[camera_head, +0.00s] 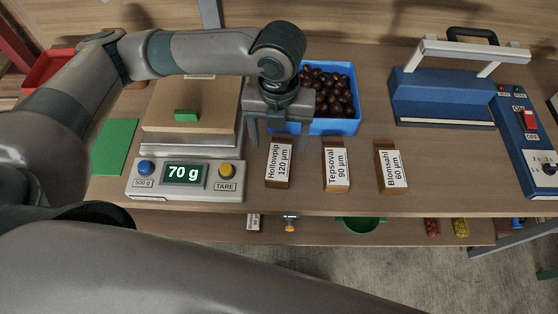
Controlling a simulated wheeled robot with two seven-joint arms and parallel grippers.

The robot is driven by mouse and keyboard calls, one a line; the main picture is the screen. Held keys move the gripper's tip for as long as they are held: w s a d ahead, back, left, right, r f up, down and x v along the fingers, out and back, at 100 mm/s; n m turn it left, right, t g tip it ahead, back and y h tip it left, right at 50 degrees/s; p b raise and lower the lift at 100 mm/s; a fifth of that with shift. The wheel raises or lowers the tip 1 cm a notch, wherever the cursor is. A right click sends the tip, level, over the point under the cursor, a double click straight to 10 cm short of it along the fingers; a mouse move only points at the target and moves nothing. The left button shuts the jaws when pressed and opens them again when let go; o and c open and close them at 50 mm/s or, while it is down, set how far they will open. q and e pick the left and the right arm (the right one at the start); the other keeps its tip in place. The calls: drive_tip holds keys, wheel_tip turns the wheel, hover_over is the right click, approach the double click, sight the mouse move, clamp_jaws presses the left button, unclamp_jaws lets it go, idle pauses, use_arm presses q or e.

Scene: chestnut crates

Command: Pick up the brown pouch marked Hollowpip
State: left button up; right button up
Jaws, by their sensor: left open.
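The brown pouch marked Hollowpip, 120 µm (278,163), lies on the table to the right of the scale's display. It is the leftmost of three brown pouches in a row. My left gripper (279,138) is open, with its fingers pointing down just above the far end of the Hollowpip pouch. One finger shows on each side of the pouch's far end, and I cannot tell whether they touch it. My right gripper is not in view.
The Tepsoval pouch (336,166) and Blomsahl pouch (391,167) lie to the right. A blue crate (330,127) of chestnuts stands behind. A scale (184,180) reading 70 g is at left, and a blue sealer (443,98) at right. A lower shelf holds small items.

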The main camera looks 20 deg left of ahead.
sight(279, 160)
use_arm(q)
drive_tip(key=shift+f+p, duration=0.5)
drive_tip(key=shift+f, duration=2.25)
drive_tip(key=shift+f, duration=0.1)
drive_tip(key=shift+f+p, duration=0.25)
drive_tip(key=shift+p, duration=0.05)
wheel_tip(279, 160, down, 4)
drive_tip(key=shift+r+p, duration=0.1)
drive_tip(key=shift+p, duration=0.7)
drive_tip(key=shift+w+f, duration=0.1)
drive_tip(key=shift+f, duration=0.25)
drive_tip(key=shift+c, duration=0.6)
drive_tip(key=c, duration=1.1)
